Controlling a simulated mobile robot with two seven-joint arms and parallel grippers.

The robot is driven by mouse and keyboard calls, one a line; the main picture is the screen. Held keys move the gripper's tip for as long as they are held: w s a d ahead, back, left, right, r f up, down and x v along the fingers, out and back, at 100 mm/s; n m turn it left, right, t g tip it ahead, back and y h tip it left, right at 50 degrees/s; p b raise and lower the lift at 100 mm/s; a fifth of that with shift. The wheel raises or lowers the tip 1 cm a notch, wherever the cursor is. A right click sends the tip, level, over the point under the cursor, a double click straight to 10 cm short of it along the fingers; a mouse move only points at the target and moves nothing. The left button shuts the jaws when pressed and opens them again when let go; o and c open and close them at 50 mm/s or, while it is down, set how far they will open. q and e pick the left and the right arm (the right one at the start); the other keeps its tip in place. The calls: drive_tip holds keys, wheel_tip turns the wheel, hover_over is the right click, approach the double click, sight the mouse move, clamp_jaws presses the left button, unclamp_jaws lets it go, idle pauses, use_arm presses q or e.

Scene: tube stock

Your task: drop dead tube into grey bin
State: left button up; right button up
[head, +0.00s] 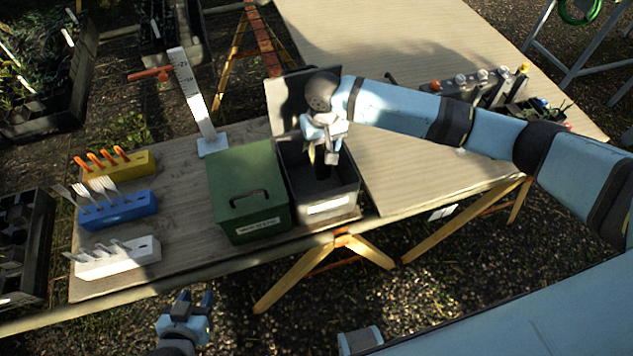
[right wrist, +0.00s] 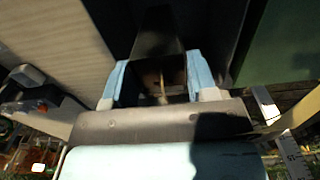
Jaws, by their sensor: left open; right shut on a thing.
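My right gripper (head: 328,152) points down into the mouth of the open grey bin (head: 345,190), whose lid stands raised behind it. It is shut on a dark tube (right wrist: 155,35), seen between the blue fingers in the right wrist view, with a thin pale stem in its near end. In the head view the tube is mostly hidden by the gripper and the bin's shade. My left gripper (head: 190,308) is open and empty, low in front of the table.
A closed green bin (head: 240,180) stands directly left of the grey bin. A white upright gauge (head: 192,95) stands behind. The right tabletop is largely clear.

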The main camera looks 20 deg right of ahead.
drive_tip(key=shift+r, duration=0.1)
drive_tip(key=o, duration=1.3)
drive_tip(key=shift+o, duration=0.2)
wheel_tip(320, 180, up, 14)
drive_tip(key=shift+b, duration=0.35)
